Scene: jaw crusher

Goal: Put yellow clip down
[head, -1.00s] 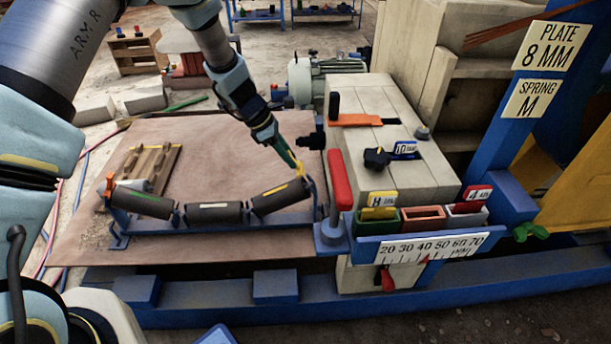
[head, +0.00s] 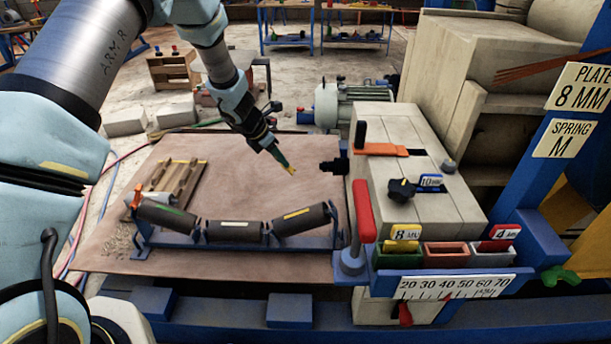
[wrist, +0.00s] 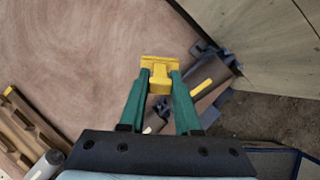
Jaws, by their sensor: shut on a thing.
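The yellow clip (wrist: 160,75) is pinched between the green fingertips of my gripper (wrist: 159,88) in the wrist view. In the head view my gripper (head: 287,169) points down and to the right, with only a small part of the clip visible at its tip. It appears above the brown board, behind the roller frame. Another yellow strip lies along the right roller (head: 301,219), apart from my gripper; it also shows in the wrist view (wrist: 202,87).
A blue frame (head: 210,240) carries the rollers on the brown board (head: 265,165). A wooden pallet (head: 175,185) lies at the left. The crusher block (head: 420,160), red lever (head: 364,212) and coloured bins (head: 446,252) stand at the right. The board's middle is bare.

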